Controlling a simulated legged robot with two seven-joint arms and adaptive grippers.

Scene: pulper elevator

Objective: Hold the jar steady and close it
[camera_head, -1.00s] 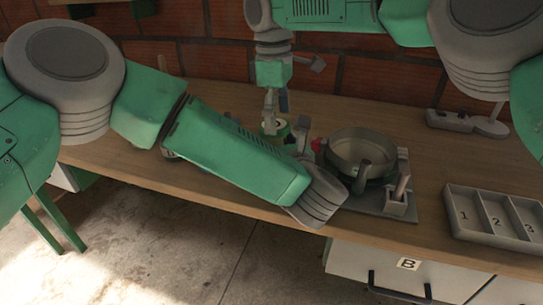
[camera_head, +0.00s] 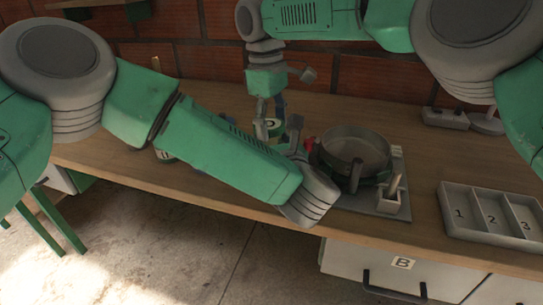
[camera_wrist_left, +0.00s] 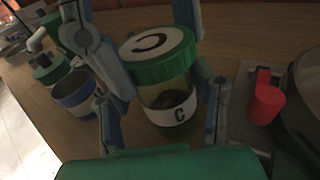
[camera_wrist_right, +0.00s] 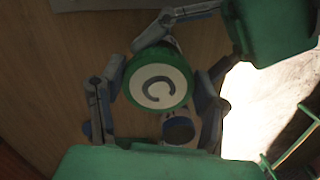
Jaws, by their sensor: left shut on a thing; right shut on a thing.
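The jar (camera_wrist_left: 170,108) stands upright, clear-sided with dark contents and a white label marked C. Its green lid (camera_wrist_left: 158,55), with a white top marked C, sits on the mouth; whether it is fully tightened I cannot tell. My left gripper (camera_wrist_left: 160,132) is shut on the jar's body from the side, low down. My right gripper (camera_wrist_right: 158,88) comes from above and is shut around the lid, which also shows in the head view (camera_head: 270,125). My left forearm hides part of the bench near the jar.
A round metal pan-like vessel (camera_head: 355,150) with a red part (camera_wrist_left: 264,103) beside it stands right of the jar. A numbered tray (camera_head: 490,240) lies at the right. The bench behind is clear.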

